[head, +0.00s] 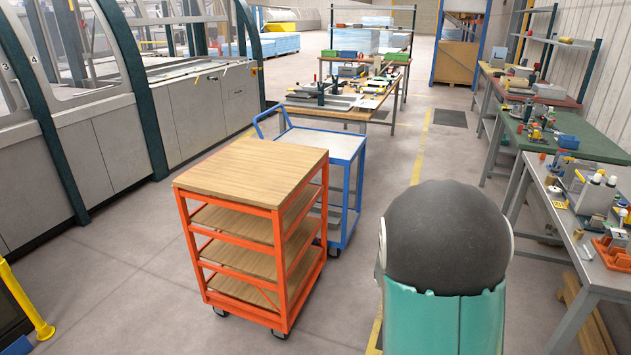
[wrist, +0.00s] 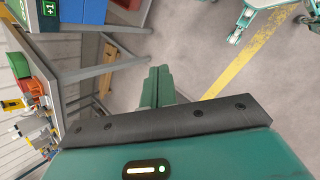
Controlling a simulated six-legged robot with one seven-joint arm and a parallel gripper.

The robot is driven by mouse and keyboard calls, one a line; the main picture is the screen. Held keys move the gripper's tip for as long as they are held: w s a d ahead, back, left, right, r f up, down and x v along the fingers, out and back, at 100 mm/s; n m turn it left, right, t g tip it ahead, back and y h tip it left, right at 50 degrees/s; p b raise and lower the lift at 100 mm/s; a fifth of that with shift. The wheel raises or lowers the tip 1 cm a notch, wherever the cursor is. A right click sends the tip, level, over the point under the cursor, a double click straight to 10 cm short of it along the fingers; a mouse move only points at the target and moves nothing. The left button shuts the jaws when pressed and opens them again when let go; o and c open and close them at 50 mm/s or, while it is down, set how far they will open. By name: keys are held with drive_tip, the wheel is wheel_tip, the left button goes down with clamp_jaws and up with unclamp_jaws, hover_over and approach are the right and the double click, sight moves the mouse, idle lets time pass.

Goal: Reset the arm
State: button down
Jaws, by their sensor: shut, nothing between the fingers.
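My gripper (wrist: 157,88) shows in the wrist view as two green fingers beyond a dark bracket. The fingers are pressed together with nothing between them. They hang over open floor, beside a grey-legged workbench (wrist: 115,62) on the left of that view. In the head view a teal and dark grey rounded part of my own body fills the lower right, and my gripper is not visible there.
An orange cart (head: 280,235) with wooden shelves stands ahead, a blue trolley (head: 345,150) behind it. Workbenches with tools (head: 565,250) line the right wall. Grey machine panels (head: 95,165) run along the left. A yellow post (head: 30,305) stands at lower left. Floor between is clear.

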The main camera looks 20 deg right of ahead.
drive_tip(key=s+a+r+t+y, duration=0.2)
drive_tip(key=a+r+t, duration=0.3)
drive_tip(key=a+r, duration=0.6)
drive_tip(key=s+a+r+t+y, duration=0.1)
drive_tip(key=a+r+t+y, duration=0.2)
drive_tip(key=a+r, duration=0.7)
drive_tip(key=a+t, duration=0.2)
drive_tip(key=a, duration=0.3)
drive_tip(key=shift+s+a+r+n, duration=0.35)
drive_tip(key=shift+n, duration=0.05)
